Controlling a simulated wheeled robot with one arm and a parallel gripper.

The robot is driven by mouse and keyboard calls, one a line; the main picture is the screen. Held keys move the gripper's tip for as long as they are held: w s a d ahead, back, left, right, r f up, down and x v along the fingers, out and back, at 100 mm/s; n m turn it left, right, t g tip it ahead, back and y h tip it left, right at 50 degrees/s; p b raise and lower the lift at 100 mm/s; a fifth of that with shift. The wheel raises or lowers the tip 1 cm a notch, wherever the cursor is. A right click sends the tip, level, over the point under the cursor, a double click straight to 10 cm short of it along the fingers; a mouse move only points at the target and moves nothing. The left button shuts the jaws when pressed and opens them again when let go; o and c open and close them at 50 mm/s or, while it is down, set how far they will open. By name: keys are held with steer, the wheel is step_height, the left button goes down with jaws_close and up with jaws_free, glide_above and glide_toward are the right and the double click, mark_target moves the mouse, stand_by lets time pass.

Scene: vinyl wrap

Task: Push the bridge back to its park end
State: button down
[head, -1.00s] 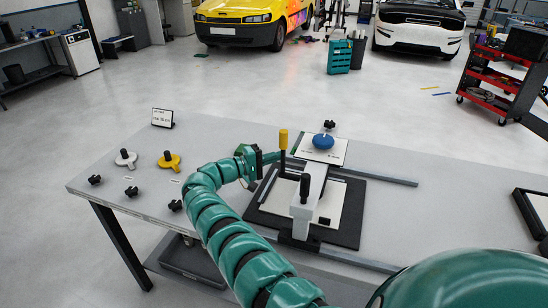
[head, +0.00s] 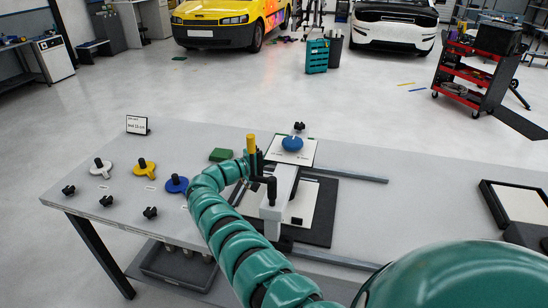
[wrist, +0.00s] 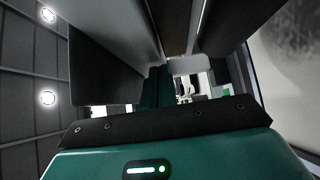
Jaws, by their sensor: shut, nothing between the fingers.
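The bridge (head: 284,186) is a pale grey beam that spans the work board front to back. My gripper (head: 258,179) is shut and empty, low at the bridge's left side, near both handle and knob. I cannot tell whether it touches the bridge. The wrist view shows dark and pale surfaces close up; the bridge is not clear there. My arm hides part of the board's left side.
The bridge stands over a black mat with a white sheet (head: 308,207). A rail (head: 355,175) runs right. A black-rimmed tray (head: 510,203) lies right.

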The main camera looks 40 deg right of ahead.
steer(key=shift+d+p, duration=0.15)
steer(key=shift+p, duration=0.2)
steer(key=shift+s+d+r+p, duration=0.15)
steer(key=shift+s+d+p, duration=0.4)
steer(key=shift+s+p, duration=0.4)
steer(key=s+d+p, duration=0.8)
steer(key=s+d, duration=0.8)
steer(key=s, duration=0.3)
steer(key=shift+d+f, duration=0.2)
steer(key=shift+w, duration=0.1)
